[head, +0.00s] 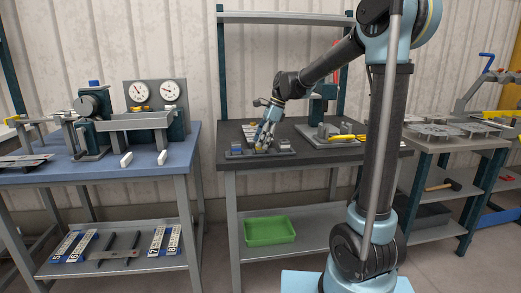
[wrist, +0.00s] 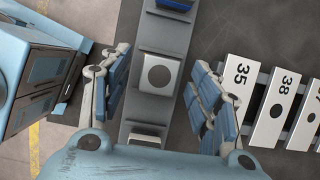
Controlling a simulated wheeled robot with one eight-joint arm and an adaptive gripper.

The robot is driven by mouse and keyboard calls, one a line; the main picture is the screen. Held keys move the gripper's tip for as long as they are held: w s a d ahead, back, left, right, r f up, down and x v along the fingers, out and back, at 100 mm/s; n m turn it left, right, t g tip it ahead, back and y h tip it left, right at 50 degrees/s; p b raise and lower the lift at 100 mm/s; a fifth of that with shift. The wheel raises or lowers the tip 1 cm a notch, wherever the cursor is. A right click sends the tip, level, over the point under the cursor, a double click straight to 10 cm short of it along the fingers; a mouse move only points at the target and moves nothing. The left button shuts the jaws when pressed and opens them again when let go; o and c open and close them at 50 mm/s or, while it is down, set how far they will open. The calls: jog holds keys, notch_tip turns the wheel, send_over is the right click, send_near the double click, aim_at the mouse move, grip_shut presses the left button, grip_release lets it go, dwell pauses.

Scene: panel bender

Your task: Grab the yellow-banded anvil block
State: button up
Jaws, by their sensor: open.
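A row of blocks sits in a dark slotted tray (head: 275,154) along the front of the middle bench. A yellow patch (head: 259,149) shows low between my fingers in the head view, between a blue block at left and a pale block at right. In the wrist view the middle block (wrist: 159,74) is pale grey with a dark round mark on top; no yellow band shows from above. My gripper (head: 265,140) points down over it, open. In the wrist view its fingers (wrist: 160,90) stand on both sides of the middle block, apart from it.
A blue block (head: 237,145) and a pale block (head: 285,145) flank it closely in the tray. White numbered plates (wrist: 238,85) lie beside the right finger. A yellow-handled tool (head: 345,138) lies further right. A green bin (head: 269,231) sits on the lower shelf.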

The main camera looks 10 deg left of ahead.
grip_shut()
jog(key=shift+r, duration=0.1)
